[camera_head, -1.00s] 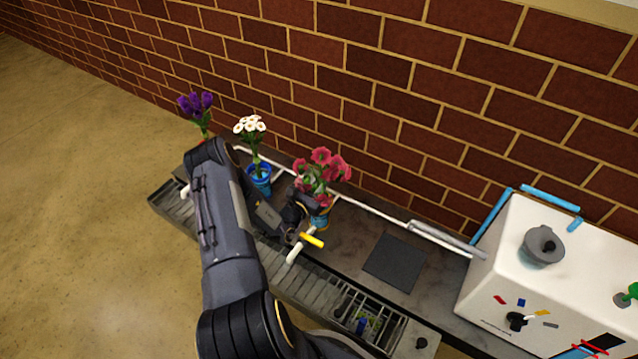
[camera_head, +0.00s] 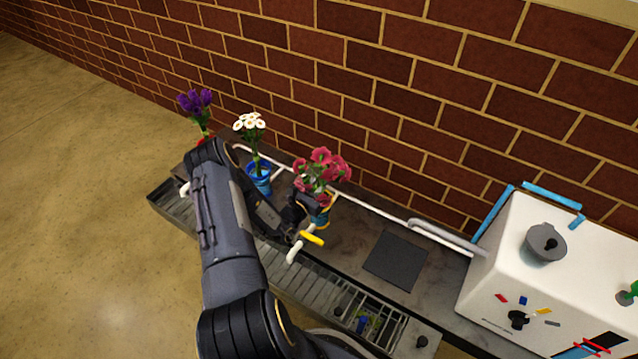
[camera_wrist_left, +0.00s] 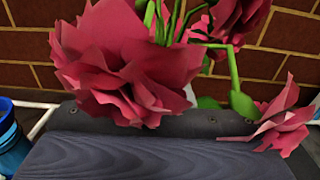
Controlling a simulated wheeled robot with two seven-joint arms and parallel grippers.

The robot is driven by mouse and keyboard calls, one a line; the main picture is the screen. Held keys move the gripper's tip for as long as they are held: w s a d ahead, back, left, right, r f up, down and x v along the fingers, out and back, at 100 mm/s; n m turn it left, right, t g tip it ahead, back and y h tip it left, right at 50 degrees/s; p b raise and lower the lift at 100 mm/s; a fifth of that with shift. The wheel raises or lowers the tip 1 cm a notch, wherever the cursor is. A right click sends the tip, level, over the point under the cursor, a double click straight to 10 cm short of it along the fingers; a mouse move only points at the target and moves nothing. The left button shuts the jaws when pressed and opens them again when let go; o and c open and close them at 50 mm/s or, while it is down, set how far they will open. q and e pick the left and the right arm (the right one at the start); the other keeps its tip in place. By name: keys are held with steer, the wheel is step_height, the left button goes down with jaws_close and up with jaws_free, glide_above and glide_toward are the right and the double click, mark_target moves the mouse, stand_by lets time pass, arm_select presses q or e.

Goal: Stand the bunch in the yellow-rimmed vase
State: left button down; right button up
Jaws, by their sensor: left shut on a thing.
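The bunch of pinkish-red flowers (camera_head: 322,168) stands roughly upright above the counter, with green leaves below the blooms. My left gripper (camera_head: 304,206) is at its stems, shut on the bunch. In the left wrist view, the red blooms (camera_wrist_left: 128,62) fill the space just beyond the dark gripper body, and the fingertips are hidden. My right gripper is not in view.
White flowers (camera_head: 250,124) stand in a blue vase (camera_head: 259,180) to the left, with purple flowers (camera_head: 195,102) beyond. A white rail (camera_head: 377,210) runs along the brick wall. A dark mat (camera_head: 395,261) and white box (camera_head: 530,285) are to the right.

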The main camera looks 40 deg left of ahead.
arm_select(q)
steer(key=c, duration=1.2)
jaws_free()
steer(key=shift+s, duration=0.1)
steer(key=s+p, duration=0.1)
steer(key=s, duration=0.1)
steer(key=s+p, duration=0.1)
steer(key=s, duration=0.2)
steer(key=s+d+p, duration=0.1)
steer(key=s, duration=0.1)
steer(key=shift+s, duration=0.3)
